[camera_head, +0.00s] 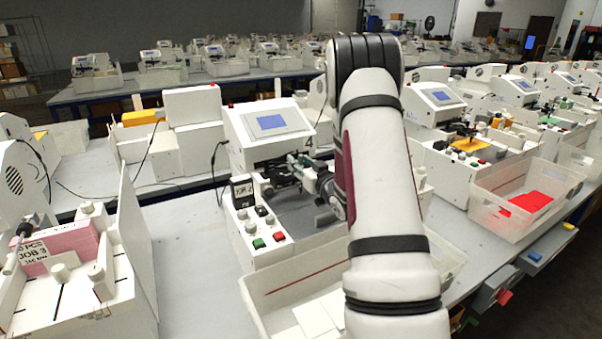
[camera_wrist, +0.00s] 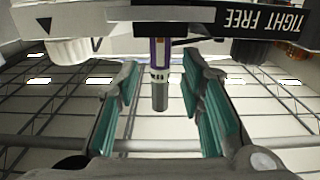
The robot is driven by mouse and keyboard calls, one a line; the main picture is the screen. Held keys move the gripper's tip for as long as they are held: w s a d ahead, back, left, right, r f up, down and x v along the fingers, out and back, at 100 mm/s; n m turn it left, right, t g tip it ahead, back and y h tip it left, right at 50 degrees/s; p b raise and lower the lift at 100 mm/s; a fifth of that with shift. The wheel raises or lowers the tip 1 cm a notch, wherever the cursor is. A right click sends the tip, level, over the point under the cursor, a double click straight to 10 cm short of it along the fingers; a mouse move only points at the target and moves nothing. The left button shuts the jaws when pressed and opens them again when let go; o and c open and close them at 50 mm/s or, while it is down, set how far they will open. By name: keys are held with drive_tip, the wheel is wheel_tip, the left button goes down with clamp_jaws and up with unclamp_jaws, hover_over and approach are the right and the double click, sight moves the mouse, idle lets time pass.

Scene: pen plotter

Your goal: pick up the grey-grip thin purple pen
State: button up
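The thin pen (camera_wrist: 160,93) hangs in the middle of the wrist view, with a purple band near its top and a grey end. It passes up into the plotter's pen holder, beside a black strip (camera_wrist: 262,20) reading "TIGHT FREE". My gripper (camera_wrist: 161,78) is open, with its teal-padded fingers on either side of the pen and a visible gap on both sides. In the head view my gripper (camera_head: 318,180) is at the middle plotter (camera_head: 268,135), over its bed. The pen cannot be made out there; my arm hides part of that area.
A white bin (camera_head: 285,292) with paper sheets stands in front of the plotter. A clear bin (camera_head: 490,205) with red sheets is at the right. Bare table lies left of the plotter.

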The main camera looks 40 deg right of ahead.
clamp_jaws()
drive_tip(key=shift+r, duration=0.1)
